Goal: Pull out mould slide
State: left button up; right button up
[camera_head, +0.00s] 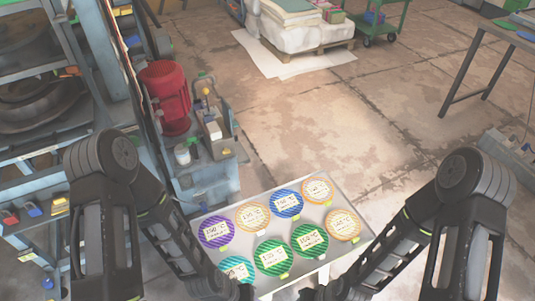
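I cannot pick out a mould slide in this view. A blue-grey machine (207,180) with a red motor (166,97) stands left of centre; I cannot tell whether it is the press. My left gripper (238,291) is at the bottom edge, by the near left corner of a table with coloured discs. My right gripper (318,292) is at the bottom edge, just in front of that table. Both are dark and cut off by the frame, so their fingers and anything between them are hidden.
The small light table (328,252) carries several striped round discs with labels, such as a purple one (216,232). Shelving with dark round parts (40,103) fills the left. A wrapped pallet load (298,30) and a green cart (383,22) stand far back. The middle floor is clear.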

aim_at(61, 106)
jog(key=u, duration=1.7)
